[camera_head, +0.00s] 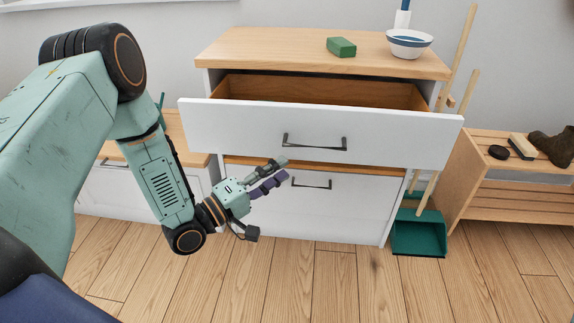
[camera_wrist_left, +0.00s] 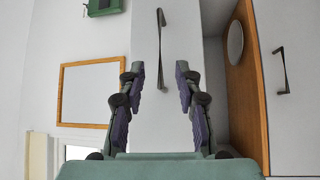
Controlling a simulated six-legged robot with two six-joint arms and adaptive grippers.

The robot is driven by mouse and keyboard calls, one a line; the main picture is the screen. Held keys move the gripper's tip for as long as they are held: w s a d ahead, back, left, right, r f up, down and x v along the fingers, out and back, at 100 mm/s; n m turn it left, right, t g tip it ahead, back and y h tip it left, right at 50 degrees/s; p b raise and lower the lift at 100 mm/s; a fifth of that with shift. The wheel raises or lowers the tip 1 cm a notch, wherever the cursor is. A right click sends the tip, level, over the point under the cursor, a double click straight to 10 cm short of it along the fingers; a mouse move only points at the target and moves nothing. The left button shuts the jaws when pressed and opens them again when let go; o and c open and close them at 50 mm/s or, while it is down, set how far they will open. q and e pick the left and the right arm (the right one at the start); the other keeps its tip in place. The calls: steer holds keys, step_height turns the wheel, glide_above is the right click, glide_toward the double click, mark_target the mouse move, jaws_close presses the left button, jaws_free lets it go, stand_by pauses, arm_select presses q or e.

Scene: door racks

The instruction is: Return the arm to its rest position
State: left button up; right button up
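My left gripper (camera_head: 281,170) is in front of the white dresser (camera_head: 340,210), near the handle (camera_head: 310,184) of its lower drawer. In the left wrist view the gripper (camera_wrist_left: 162,82) has its two fingers spread apart with nothing between them. A dark handle (camera_wrist_left: 161,48) shows beyond the fingertips there. The upper drawer (camera_head: 235,128) of the dresser is pulled open and its handle (camera_head: 315,143) is free. My left arm bends down from the upper left of the head view. My right gripper is not in view.
A green block (camera_head: 341,47) and a blue-and-white bowl (camera_head: 409,43) stand on the dresser top. Wooden poles and a green dustpan (camera_head: 419,234) are beside its right side. A wooden rack (camera_head: 490,195) holds a boot (camera_head: 553,147) and brushes. The floor in front is clear.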

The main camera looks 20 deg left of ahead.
arm_select(q)
steer(key=shift+s, duration=0.1)
stand_by(0.5)
steer(key=s+f+m+g+y+p, duration=0.1)
steer(key=s+f+m+g+y, duration=0.3)
steer(key=f, duration=0.4)
steer(key=s+f+m+g+y, duration=0.2)
steer(key=s+f+g, duration=0.35)
steer(key=f, duration=0.25)
steer(key=s+m+g+y+p, duration=0.3)
steer(key=s+g, duration=0.4)
steer(key=s, duration=1.6)
steer(key=shift+s+d+m+g+y+p, duration=0.3)
steer(key=shift+s+d+m+g+p, duration=0.1)
steer(key=shift+m+p, duration=0.25)
